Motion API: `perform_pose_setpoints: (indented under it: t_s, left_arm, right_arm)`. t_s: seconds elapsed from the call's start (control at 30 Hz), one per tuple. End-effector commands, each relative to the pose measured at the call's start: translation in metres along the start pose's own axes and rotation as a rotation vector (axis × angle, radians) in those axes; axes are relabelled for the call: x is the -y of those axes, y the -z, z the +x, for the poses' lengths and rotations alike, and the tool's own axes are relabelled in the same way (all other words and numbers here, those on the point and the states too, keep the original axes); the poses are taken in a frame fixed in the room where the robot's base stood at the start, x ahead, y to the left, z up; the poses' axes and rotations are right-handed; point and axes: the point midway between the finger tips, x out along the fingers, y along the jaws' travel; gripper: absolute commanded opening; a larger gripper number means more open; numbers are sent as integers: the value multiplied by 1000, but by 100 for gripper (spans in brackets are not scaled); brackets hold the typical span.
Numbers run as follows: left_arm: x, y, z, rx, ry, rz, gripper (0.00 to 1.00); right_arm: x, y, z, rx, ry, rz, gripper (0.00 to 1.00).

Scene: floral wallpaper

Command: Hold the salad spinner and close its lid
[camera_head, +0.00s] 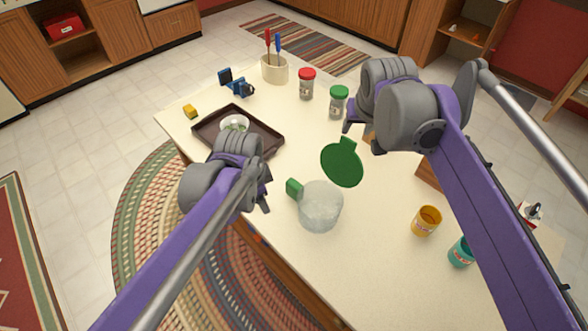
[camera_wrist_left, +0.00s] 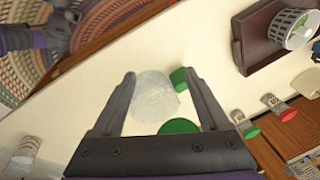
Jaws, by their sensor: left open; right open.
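The salad spinner has a clear bowl (camera_head: 320,210) standing on the table, with a green handle (camera_head: 294,188) on its left side. Its round green lid (camera_head: 342,163) is open, tipped up at the far side of the bowl. My right gripper (camera_head: 362,137) is open and empty, above and right of the lid.
A red-lidded jar (camera_head: 306,86) and green-lidded jar (camera_head: 339,102) stand farther back, near a utensil crock (camera_head: 274,70). Yellow (camera_head: 426,221) and teal (camera_head: 461,252) containers stand at the right.

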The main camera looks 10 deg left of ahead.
Motion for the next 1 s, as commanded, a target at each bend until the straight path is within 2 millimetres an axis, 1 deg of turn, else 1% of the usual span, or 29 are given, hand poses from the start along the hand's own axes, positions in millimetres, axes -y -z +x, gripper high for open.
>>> perform_pose_setpoints:
  t_s: [0.03, 0.2, 0.4, 0.5, 0.6, 0.7, 0.87, 1.0]
  left_arm:
    - [11, 12, 6, 8, -17, 86, 78]
    - [39, 47, 30, 30, -86, 406, 78]
    - [63, 83, 66, 33, -169, 762, 78]
    - [69, 96, 82, 27, -204, 901, 78]
    - [73, 105, 95, 21, -230, 1005, 78]
    - [75, 110, 102, 15, -246, 1067, 78]
    - [74, 112, 113, 12, -255, 1101, 78]
    - [70, 109, 132, 12, -255, 1100, 78]
  right_arm:
    - [0, 0, 0, 0, 0, 0, 50]
    - [0, 0, 0, 0, 0, 0, 50]
    - [0, 0, 0, 0, 0, 0, 50]
    - [0, 0, 0, 0, 0, 0, 50]
    - [0, 0, 0, 0, 0, 0, 50]
    - [0, 0, 0, 0, 0, 0, 50]
    - [0, 0, 0, 0, 0, 0, 50]
    - [0, 0, 0, 0, 0, 0, 50]
